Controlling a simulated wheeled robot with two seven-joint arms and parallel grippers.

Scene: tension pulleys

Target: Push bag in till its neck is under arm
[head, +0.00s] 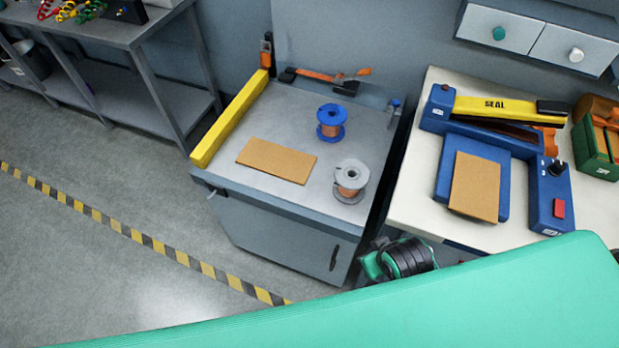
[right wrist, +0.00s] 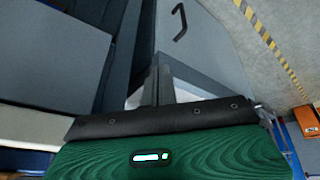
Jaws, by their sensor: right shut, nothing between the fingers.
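The brown bag (head: 474,190) lies flat on the blue tray of the sealer (head: 437,180). Its far end is short of the yellow arm marked SEAL (head: 490,105), with a strip of blue between them; its near end reaches past the tray's front. The arm spans the back of the sealer above a dark slot. In the right wrist view, my right gripper (right wrist: 160,75) is shut and empty, apart from the bag. My left gripper is out of view.
A grey cabinet (head: 290,95) left of the sealer table (head: 412,205) holds a brown sheet (head: 276,161), a blue spool (head: 331,122) and a grey spool (head: 351,180). A green box (head: 597,148) stands right of the sealer. A dark gap separates the tables.

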